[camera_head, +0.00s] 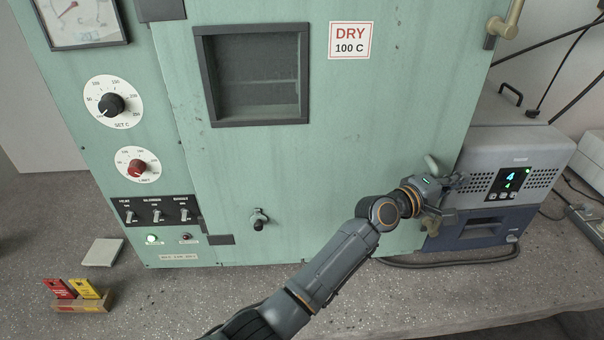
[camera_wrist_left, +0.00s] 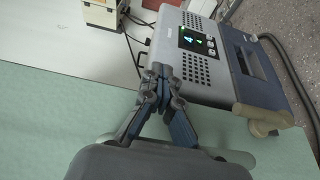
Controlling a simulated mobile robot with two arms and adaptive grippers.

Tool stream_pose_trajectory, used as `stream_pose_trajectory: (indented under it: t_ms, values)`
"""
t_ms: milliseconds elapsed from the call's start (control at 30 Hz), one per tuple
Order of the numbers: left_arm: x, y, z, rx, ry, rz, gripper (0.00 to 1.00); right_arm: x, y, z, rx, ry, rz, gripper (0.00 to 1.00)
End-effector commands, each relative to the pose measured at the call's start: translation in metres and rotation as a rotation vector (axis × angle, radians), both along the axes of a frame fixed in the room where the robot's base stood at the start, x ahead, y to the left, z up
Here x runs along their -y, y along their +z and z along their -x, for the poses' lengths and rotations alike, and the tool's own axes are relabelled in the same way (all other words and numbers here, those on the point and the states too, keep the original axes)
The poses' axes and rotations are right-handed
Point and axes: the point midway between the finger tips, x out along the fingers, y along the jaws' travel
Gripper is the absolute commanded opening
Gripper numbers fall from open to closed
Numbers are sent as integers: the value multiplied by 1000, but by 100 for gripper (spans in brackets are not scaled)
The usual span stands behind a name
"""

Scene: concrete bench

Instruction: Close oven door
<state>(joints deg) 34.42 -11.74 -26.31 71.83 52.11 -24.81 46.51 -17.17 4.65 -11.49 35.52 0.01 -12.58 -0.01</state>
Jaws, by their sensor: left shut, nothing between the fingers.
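The oven is a tall green cabinet. Its door (camera_head: 330,160) has a dark window and a "DRY 100 C" sign, with hinges at its left. The door looks shut or nearly shut; I cannot tell if a gap remains. Brass latch handles are at its right edge, one at the top (camera_head: 505,28) and one low, partly behind my gripper; a brass handle also shows in the left wrist view (camera_wrist_left: 262,118). My left gripper (camera_head: 452,187) is shut and empty at the door's lower right edge. In the left wrist view its fingertips (camera_wrist_left: 158,85) meet near that edge. Contact is unclear.
A grey-blue instrument (camera_head: 490,185) with a lit display stands close at the right of the oven. A black cable (camera_head: 450,261) lies on the bench (camera_head: 370,310). A small block with red and yellow tags (camera_head: 80,297) and a pale tile (camera_head: 103,252) lie at the left.

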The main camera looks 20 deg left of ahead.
Motion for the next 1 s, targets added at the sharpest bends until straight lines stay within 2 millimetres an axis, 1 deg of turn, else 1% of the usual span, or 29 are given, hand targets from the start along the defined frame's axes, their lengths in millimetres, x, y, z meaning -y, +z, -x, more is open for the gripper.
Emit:
stream_pose_trajectory:
  t_ms: [33,167,600,800,1000]
  values:
    - [-19,3,-8,15,36,0,0,0,0,0,0,0,0,29]
    - [-28,3,4,15,34,0,0,0,0,0,0,-1,0,29]
    - [-70,3,68,11,17,-7,0,-1,0,0,-1,-1,-1,29]
    - [-79,4,86,10,7,-8,0,-1,0,0,0,-1,-1,29]
    - [-81,4,92,10,3,-11,0,-1,0,0,-1,-1,-1,29]
